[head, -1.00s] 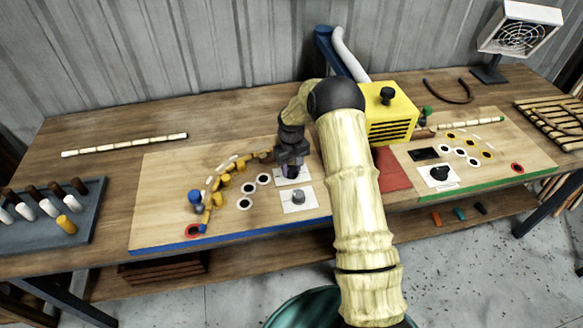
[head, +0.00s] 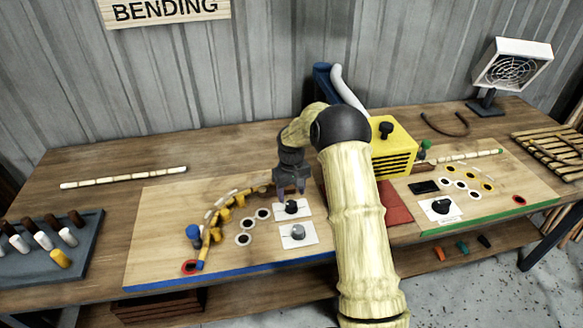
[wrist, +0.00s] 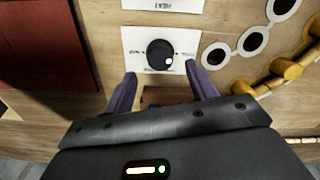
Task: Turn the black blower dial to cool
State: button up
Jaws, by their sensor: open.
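A black dial (head: 291,207) sits on a white card on the left part of the board, behind a grey dial (head: 297,232) on its own card. In the wrist view the black dial (wrist: 158,54) shows a white dot at its lower right; the lettering on its card is too blurred to read. My gripper (head: 291,194) is open and empty just above and behind this dial. Its purple fingers (wrist: 163,73) are apart, and the dial lies beyond their tips, untouched. Another black dial (head: 441,206) sits on a card on the right board.
A bent rattan strip with yellow pegs (head: 225,214) curves left of the dials. A red mat (head: 396,206) and a yellow box (head: 393,150) with a black knob are to the right. A peg rack (head: 85,250) stands at the far left. White rings lie beside the cards.

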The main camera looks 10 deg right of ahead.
aim_at(292, 203)
notch_tip(292, 203, up, 12)
jog(key=b, duration=0.1)
jog(key=shift+r, duration=0.2)
dwell(0.3)
jog(key=s+m+t, duration=0.2)
jog(key=s+m, duration=0.1)
jog(key=s, duration=2.6)
jog(key=shift+s+f+t, duration=0.3)
jog(key=shift+s+f, duration=0.05)
